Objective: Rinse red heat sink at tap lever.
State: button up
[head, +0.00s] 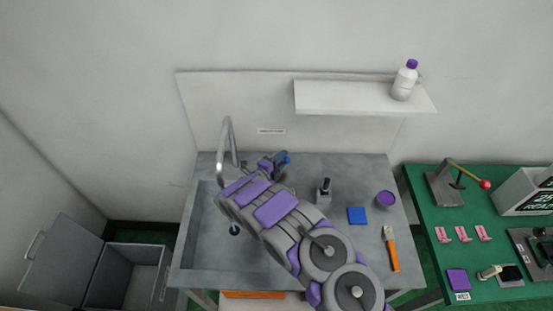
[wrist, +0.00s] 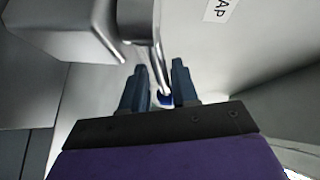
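My gripper (head: 283,158) is at the back of the grey sink counter (head: 340,263), right of the curved metal tap spout (head: 228,140). In the wrist view my gripper (wrist: 160,85) has its two dark blue fingers apart. A metal lever rod (wrist: 154,42) with a blue tip (wrist: 165,99) reaches down between them. I cannot tell whether the fingers touch it. The lever is not clear in the head view, where my arm covers part of the sink. I see no red heat sink in either view.
A black-handled fixture (head: 324,190), blue square (head: 357,215), purple cup (head: 386,198) and orange-handled brush (head: 391,250) stand or lie on the counter's right. A shelf (head: 350,98) holds a white bottle (head: 404,82). A green bench (head: 425,210) with a red-knobbed lever (head: 468,178) is right.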

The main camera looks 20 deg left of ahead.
jog(key=shift+o, duration=0.9)
jog(key=shift+d+r, duration=0.1)
jog(key=shift+d, duration=0.25)
jog(key=shift+s+a+r, duration=0.1)
jog(key=shift+a, duration=0.4)
jog(key=p+v, duration=0.2)
jog(key=v, duration=1.4)
jog(key=shift+s, duration=0.45)
jog(key=shift+d+r, duration=0.15)
jog(key=shift+d, duration=0.2)
jog(key=shift+a, duration=0.1)
